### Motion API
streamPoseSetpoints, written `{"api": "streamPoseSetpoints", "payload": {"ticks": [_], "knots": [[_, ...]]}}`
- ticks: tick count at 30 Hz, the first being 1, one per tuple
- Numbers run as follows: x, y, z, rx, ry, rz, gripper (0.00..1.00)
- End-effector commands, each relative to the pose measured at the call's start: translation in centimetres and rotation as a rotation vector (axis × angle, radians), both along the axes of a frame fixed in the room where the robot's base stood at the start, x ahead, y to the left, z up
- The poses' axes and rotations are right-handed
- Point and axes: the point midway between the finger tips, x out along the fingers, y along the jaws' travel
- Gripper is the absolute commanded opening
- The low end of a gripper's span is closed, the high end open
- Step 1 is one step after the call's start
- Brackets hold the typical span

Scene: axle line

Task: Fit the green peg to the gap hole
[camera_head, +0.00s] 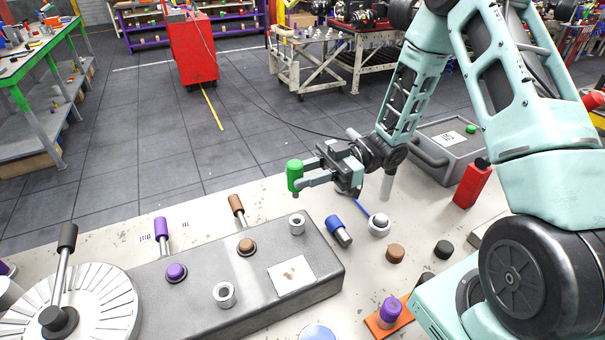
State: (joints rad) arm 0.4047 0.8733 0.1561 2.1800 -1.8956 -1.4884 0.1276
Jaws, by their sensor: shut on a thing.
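My gripper (304,174) is shut on the green peg (294,171) and holds it upright in the air. The peg's lower end points down over the far right end of the grey block (325,259).
A blue-capped cylinder (338,230), a white ring part (379,224), a brown cap (396,252) and a black cap (443,249) lie right of the block. A purple cap (390,308) stands on an orange plate. A slotted disc (95,310) with a lever is at left.

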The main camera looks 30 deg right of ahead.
Motion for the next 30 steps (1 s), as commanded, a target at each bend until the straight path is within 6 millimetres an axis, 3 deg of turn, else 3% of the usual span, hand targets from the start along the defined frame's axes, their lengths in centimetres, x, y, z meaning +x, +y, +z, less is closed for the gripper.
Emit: {"api": "streamPoseSetpoints", "payload": {"ticks": [5, 26, 30], "knots": [[0.0, -0.2, 0.2, 0.004, 0.000, -0.001, 0.04], [0.0, -0.2, -5.9, 0.003, 0.001, -0.001, 0.04], [0.0, -0.2, -5.5, 0.003, 0.000, -0.001, 0.04]]}}
